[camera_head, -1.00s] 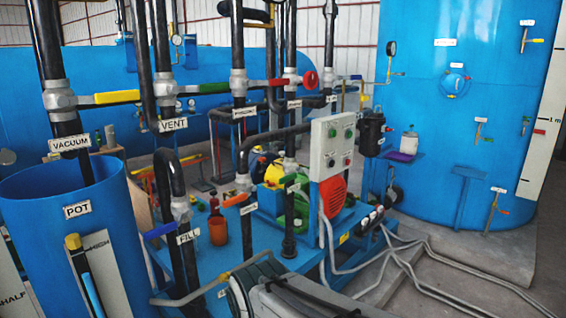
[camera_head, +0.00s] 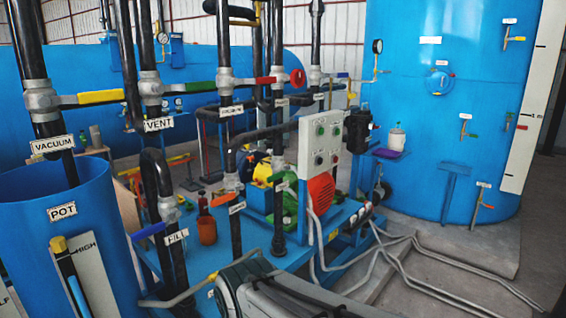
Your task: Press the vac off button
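A light grey control box (camera_head: 308,150) stands upright at the middle of the view. Its front carries green buttons (camera_head: 320,130) in the upper row and other small buttons, at least one reddish, below. Their labels are too small to read, so I cannot tell which is the vac off button. Nothing touches the front of the box. My gripper is not in view.
A blue pot (camera_head: 105,225) and black pipes with coloured valve handles (camera_head: 100,97) stand left of the box. A red round motor cover (camera_head: 321,190) sits below it. A large blue tank (camera_head: 430,110) stands behind right. Grey hoses (camera_head: 460,275) cross the floor. A grey jointed body fills the bottom middle.

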